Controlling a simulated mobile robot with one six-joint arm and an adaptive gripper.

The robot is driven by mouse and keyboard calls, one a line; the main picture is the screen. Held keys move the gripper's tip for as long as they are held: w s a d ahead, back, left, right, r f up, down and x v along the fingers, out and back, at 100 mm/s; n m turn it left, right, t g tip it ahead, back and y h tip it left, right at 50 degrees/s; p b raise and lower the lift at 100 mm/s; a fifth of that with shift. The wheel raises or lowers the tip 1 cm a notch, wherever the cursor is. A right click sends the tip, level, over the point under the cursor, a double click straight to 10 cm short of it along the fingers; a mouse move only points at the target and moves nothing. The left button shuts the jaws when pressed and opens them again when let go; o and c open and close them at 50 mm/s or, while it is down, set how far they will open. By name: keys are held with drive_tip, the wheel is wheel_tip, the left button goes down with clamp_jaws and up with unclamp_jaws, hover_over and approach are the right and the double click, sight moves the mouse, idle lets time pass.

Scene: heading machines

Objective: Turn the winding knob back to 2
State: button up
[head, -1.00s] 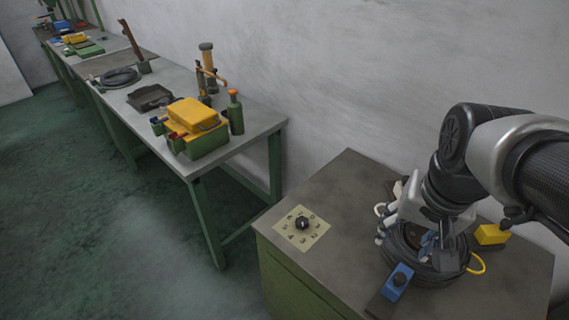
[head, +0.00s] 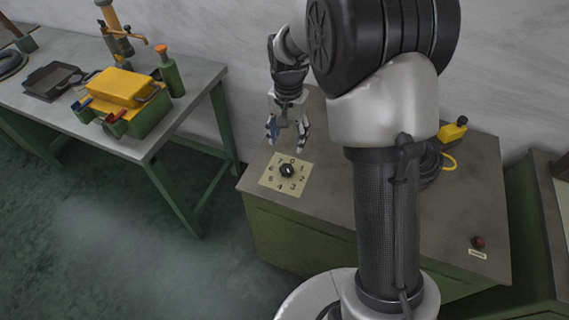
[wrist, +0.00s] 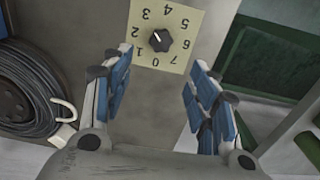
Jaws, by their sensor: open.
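The winding knob (head: 288,170) is a small black knob at the middle of a cream dial plate (head: 270,180) numbered 0 to 7, on the grey top of the green cabinet. In the wrist view the knob (wrist: 159,40) stands at the top middle; its short white mark tilts up-left, to the side of 2 and 3, but the exact number is too small to tell. My gripper (head: 287,137) is open and empty, above the cabinet top and just behind the dial. In the wrist view its blue-padded fingers (wrist: 157,72) are spread below the plate, clear of the knob.
A black cable coil (wrist: 28,88) lies beside the dial, largely hidden by my arm in the head view. A yellow block (head: 453,130) and a red button (head: 478,242) are on the cabinet's right. A workbench (head: 190,105) with a yellow-topped box (head: 122,88) stands left across a gap.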

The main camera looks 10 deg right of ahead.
sight(287, 168)
wheel_tip(287, 168, down, 13)
drive_tip(key=b, duration=0.3)
drive_tip(key=shift+a+b, duration=0.1)
drive_tip(key=shift+b, duration=0.25)
drive_tip(key=shift+c, duration=0.4)
drive_tip(key=c, duration=1)
drive_tip(key=shift+n, duration=0.4)
drive_tip(key=n+p, duration=0.2)
drive_tip(key=n, duration=0.1)
drive_tip(key=shift+n, duration=0.4)
drive_tip(key=shift+n+p, duration=0.65)
drive_tip(key=shift+n, duration=1.45)
